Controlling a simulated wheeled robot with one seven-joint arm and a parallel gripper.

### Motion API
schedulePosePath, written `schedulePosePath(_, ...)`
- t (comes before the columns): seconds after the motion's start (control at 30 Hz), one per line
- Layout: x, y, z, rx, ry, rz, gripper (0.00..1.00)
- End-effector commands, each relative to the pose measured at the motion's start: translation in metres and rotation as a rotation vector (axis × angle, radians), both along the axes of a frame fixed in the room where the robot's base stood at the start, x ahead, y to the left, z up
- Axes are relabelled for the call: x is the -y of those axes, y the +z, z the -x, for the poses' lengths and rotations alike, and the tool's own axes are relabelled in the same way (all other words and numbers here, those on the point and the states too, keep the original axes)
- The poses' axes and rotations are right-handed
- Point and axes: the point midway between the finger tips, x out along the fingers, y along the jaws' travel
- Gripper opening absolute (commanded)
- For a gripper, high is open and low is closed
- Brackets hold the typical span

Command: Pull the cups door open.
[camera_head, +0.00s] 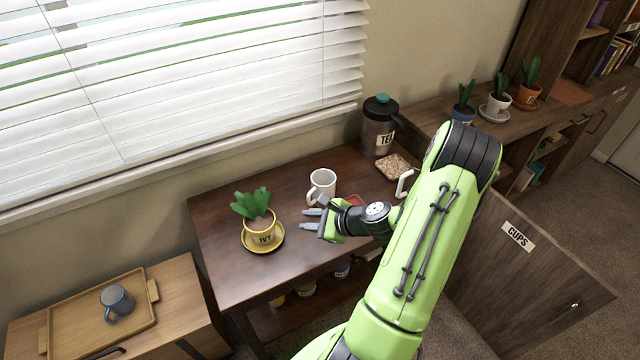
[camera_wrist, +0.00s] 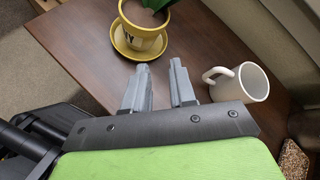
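The cups door (camera_head: 545,272) is a dark wood panel with a white CUPS label, at the right in the head view. It stands swung out from the dark wood cabinet (camera_head: 225,278), whose lower shelf shows. A small knob is near the door's far right end. My gripper (camera_head: 304,219) is above the cabinet top, away from the door, between the ivy pot and a white mug. Its fingers are apart and empty, as the wrist view (camera_wrist: 160,66) also shows. My arm hides the door's hinge side. The door is not in the wrist view.
On the cabinet top are a yellow ivy pot (camera_head: 262,232) on a saucer, a white mug (camera_head: 321,184) and a tea jug (camera_head: 379,128). A tray (camera_head: 68,308) with a blue mug is at lower left. Open floor lies beyond the door.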

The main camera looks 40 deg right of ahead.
Motion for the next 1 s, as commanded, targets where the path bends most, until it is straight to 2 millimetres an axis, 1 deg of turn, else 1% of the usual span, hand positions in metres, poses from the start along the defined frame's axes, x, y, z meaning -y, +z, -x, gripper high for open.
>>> schedulePosePath(0.03, 0.022, -0.004, 0.010, 0.034, -0.165, -0.131, 0.25)
schedulePosePath(0.1, 0.048, -0.012, 0.020, 0.084, -0.354, -0.274, 0.25)
schedulePosePath(0.13, 0.057, -0.015, 0.025, 0.104, -0.418, -0.321, 0.25)
schedulePosePath(0.2, 0.070, -0.019, 0.033, 0.137, -0.522, -0.402, 0.25)
schedulePosePath(0.27, 0.076, -0.022, 0.035, 0.153, -0.566, -0.435, 0.25)
schedulePosePath(0.3, 0.078, -0.025, 0.033, 0.156, -0.576, -0.444, 0.25)
schedulePosePath(0.37, 0.079, -0.030, 0.024, 0.156, -0.575, -0.443, 0.25)
schedulePosePath(0.63, 0.083, -0.057, -0.039, 0.156, -0.569, -0.437, 0.25)
schedulePosePath(0.7, 0.084, -0.062, -0.050, 0.153, -0.569, -0.439, 0.25)
schedulePosePath(0.87, 0.087, -0.069, -0.067, 0.154, -0.571, -0.438, 0.25)
schedulePosePath(1.0, 0.088, -0.081, -0.092, 0.154, -0.568, -0.437, 0.25)
